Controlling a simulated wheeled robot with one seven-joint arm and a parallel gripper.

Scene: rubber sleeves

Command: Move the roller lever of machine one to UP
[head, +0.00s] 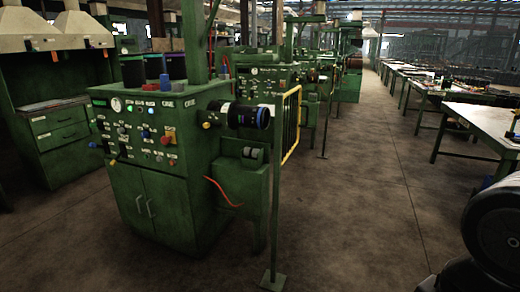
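The nearest green machine (150,190) stands left of the middle in the head view, with a front panel of knobs, buttons and small labels. I cannot read a number on it, so I cannot confirm it is machine one. A dark roller (248,115) sticks out from its right side. A thin orange-red bar (222,191) slants on the lower right side; I cannot tell whether it is the roller lever. The panel labels are too small to read. My gripper is not in view; a dark rounded part of my own body shows at the lower right.
A green post (276,200) on a floor plate and a yellow guard rail (291,122) stand right of the machine. More green machines (265,85) line up behind. Work tables (480,118) run along the right. The concrete floor (370,200) between is clear.

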